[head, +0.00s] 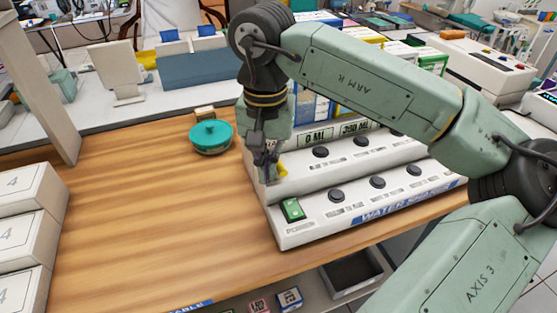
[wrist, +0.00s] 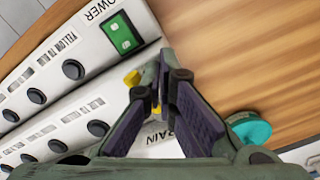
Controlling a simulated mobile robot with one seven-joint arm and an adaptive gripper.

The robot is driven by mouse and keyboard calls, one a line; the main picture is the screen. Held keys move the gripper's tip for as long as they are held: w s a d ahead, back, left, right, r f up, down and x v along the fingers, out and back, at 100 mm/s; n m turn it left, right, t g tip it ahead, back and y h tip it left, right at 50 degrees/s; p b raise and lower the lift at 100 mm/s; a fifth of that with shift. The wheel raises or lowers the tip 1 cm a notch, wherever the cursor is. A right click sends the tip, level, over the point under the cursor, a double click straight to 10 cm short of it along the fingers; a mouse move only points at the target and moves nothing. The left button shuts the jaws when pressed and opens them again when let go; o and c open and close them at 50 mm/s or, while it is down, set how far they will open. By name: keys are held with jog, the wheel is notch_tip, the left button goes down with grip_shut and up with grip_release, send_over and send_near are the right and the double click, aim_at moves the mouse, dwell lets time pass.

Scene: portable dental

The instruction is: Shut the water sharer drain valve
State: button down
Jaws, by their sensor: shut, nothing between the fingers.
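The water sharer (head: 350,200) is a white stepped box with black knobs and a green power switch, standing on the wooden table. Its side also shows in the wrist view (wrist: 90,70). The yellow drain valve handle (head: 283,170) is at its left end, partly hidden by my gripper. In the wrist view the yellow piece (wrist: 132,78) shows just left of my fingertips, near a partly covered label ending in "RAIN". My gripper (head: 267,167) points down beside the valve, shut and empty. In the wrist view its fingers (wrist: 161,85) are together; whether they touch the handle I cannot tell.
A teal lidded pot (head: 211,134) stands on the table left of my gripper. White boxes (head: 25,210) are stacked at the far left. Boxes stand behind the water sharer.

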jog(key=shift+f, duration=0.2)
jog(key=shift+f+b, duration=0.5)
jog(key=shift+b, duration=0.2)
jog(key=shift+f, duration=0.2)
jog(key=shift+d, duration=0.1)
